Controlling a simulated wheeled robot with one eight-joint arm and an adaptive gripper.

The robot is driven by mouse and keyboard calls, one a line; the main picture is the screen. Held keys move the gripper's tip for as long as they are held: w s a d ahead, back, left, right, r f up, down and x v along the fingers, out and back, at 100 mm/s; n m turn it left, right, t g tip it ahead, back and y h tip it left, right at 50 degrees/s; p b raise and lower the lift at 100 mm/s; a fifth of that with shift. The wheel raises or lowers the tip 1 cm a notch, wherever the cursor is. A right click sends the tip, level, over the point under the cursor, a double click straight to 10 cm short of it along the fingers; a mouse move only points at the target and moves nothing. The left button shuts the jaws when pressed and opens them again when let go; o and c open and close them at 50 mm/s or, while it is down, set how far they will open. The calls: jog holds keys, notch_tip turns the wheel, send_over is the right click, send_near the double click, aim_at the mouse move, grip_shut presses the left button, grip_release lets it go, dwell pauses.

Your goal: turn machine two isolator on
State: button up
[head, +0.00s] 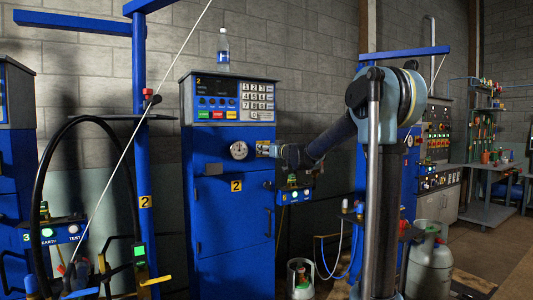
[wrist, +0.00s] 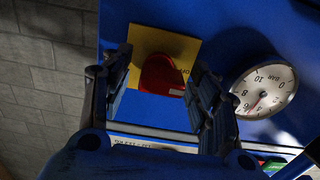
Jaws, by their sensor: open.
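The blue machine two (head: 235,230) stands in the middle of the head view, with a yellow "2" label on its front. Its isolator is a red knob (wrist: 162,75) on a yellow plate (wrist: 190,48), seen in the wrist view. The plate's lettering is partly covered. In the head view the yellow plate (head: 262,148) shows beside the pressure gauge, and my gripper (head: 273,150) is right at it. In the wrist view my gripper (wrist: 160,80) is open, with one finger on each side of the red knob. I cannot tell whether either finger touches it.
The round pressure gauge (head: 239,150) sits close beside the isolator; it also shows in the wrist view (wrist: 264,90). A keypad panel (head: 235,100) is above it. Gas cylinders (head: 428,260) stand at right.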

jog(key=c, duration=1.1)
jog(key=shift+o, duration=0.2)
jog(key=shift+w+m, duration=0.1)
jog(key=shift+m, duration=0.3)
jog(key=m, duration=0.3)
jog(key=shift+d+r+m, duration=0.1)
jog(key=shift+m, duration=0.2)
jog(key=m, duration=0.4)
jog(key=shift+w+d+m, duration=0.1)
jog(key=shift+m, duration=0.2)
jog(key=m, duration=0.4)
jog(key=shift+d, duration=0.1)
jog(key=shift+d+m, duration=0.1)
jog(key=shift+m, duration=2.4)
